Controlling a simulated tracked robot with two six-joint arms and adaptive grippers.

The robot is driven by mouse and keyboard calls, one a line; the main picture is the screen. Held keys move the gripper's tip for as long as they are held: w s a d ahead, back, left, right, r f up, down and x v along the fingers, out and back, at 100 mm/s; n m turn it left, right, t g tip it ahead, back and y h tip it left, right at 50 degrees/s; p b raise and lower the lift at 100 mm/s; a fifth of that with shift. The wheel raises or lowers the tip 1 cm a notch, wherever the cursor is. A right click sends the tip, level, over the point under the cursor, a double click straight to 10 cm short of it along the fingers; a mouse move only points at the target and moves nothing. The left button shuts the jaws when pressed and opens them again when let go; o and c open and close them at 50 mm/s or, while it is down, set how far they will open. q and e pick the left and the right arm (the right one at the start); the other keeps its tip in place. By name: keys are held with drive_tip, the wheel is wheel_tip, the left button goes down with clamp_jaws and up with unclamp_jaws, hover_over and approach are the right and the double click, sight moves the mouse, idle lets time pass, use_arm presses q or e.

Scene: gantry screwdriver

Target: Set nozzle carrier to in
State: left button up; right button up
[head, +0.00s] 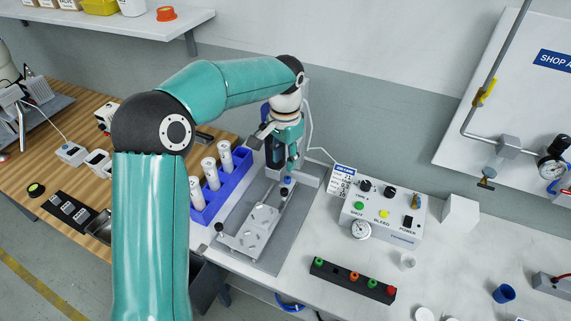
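My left arm reaches in across the left of the head view and its gripper (291,160) is over the back of a small grey bench machine (232,250). The fingers point down, close above a small dark part with a blue top (287,181); I cannot tell whether they touch it. The finger gap is too small to read. A dark upright unit (275,152) stands just left of the gripper. A light plate with holes (249,231) lies on the machine bed. I cannot tell for sure which part is the nozzle carrier. My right gripper is out of view.
A blue rack (232,180) with white cartridges stands left of the machine. A control box (382,216) with knobs and a gauge stands to the right. A black strip with coloured buttons (352,281) lies in front.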

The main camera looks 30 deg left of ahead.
use_arm(q)
drive_tip(key=d+f+m, duration=0.1)
drive_tip(key=d+f+m+y, duration=0.1)
drive_tip(key=d+m, duration=0.1)
drive_tip(key=shift+s+f+g+b, duration=0.15)
drive_tip(key=shift+s+g+b, duration=0.25)
clamp_jaws()
drive_tip(key=m+t+y+b, duration=0.25)
drive_tip(key=m+y, duration=0.55)
drive_tip(key=m, duration=0.7)
approach(286, 197)
drive_tip(key=d+r, duration=0.2)
drive_tip(key=d, duration=0.5)
drive_tip(key=x, duration=0.4)
drive_tip(key=a+r+p+x, duration=0.1)
drive_tip(key=x, duration=0.3)
drive_tip(key=a+r+p+x, duration=0.1)
drive_tip(key=x, duration=0.3)
drive_tip(key=shift+s+a+f, duration=0.1)
drive_tip(key=shift+a+f, duration=0.1)
drive_tip(key=shift+a, duration=0.15)
